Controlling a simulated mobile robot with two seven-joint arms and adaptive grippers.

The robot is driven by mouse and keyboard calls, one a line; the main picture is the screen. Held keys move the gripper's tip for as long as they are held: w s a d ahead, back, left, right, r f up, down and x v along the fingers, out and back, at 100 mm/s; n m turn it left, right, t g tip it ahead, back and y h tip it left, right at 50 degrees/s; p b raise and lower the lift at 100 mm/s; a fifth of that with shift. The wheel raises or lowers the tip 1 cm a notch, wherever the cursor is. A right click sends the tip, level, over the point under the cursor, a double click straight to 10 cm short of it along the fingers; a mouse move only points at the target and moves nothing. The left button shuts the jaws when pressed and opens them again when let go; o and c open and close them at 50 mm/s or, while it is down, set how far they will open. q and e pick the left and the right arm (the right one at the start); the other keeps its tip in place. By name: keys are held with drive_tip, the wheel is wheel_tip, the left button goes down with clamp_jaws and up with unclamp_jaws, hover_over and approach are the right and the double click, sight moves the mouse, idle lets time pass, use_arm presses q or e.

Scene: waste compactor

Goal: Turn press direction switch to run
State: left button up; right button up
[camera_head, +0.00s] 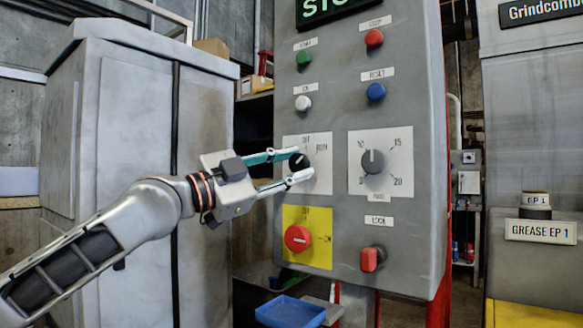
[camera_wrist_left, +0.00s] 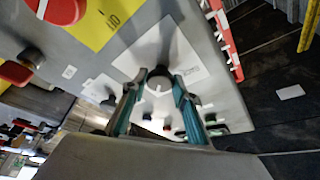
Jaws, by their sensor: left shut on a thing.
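The press direction switch is a black rotary knob (camera_head: 298,162) on a white plate (camera_head: 319,184) of the grey control panel. The plate has "OFF" at the top and a partly readable label, apparently "RUN", at the upper right. My left gripper (camera_head: 300,166) reaches in from the left, its two teal-sided fingers closed on either side of the knob. In the left wrist view the knob (camera_wrist_left: 158,76) sits between the tips of the fingers (camera_wrist_left: 157,88), with a pale pointer line on its face. The fingers partly hide the knob in the head view. My right gripper is not in view.
Close by are a red knob (camera_head: 298,238) on a yellow plate, a grey dial (camera_head: 373,162) and a red lock switch (camera_head: 372,259). Several push buttons sit above. A grey cabinet (camera_head: 125,140) stands at the left, and a blue tray (camera_head: 290,312) lies below the panel.

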use_arm(q)
drive_tip(key=o, duration=1.1)
drive_tip(key=shift+a, duration=0.1)
drive_tip(key=v, duration=1.2)
drive_tip(key=shift+s, duration=0.1)
